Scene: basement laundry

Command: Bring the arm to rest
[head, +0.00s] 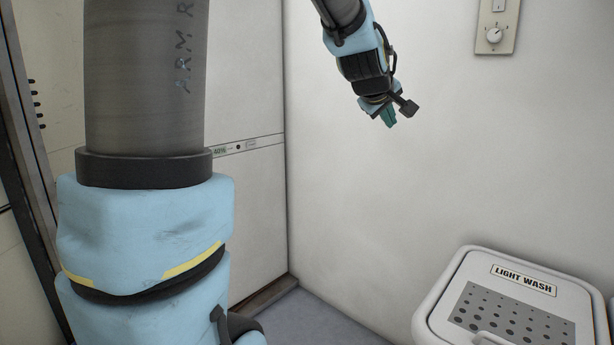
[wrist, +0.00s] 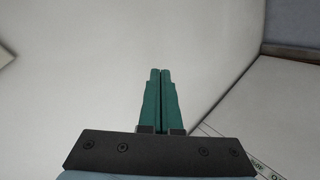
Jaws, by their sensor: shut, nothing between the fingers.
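My gripper (head: 388,117) hangs at the end of my arm in the upper middle of the head view, in front of the pale wall. Its green fingers point down and slightly right. In the wrist view the two green fingers (wrist: 160,72) lie side by side, closed together, with nothing between them. The near part of my arm, grey and light blue, fills the left of the head view and hides what is behind it.
A white hamper (head: 450,293) with a lid marked "LIGHT WASH" stands at the lower right. A wall control panel (head: 508,28) with a knob is at the upper right. The pale wall (head: 400,190) between them is bare. Some floor (head: 335,322) shows at the bottom.

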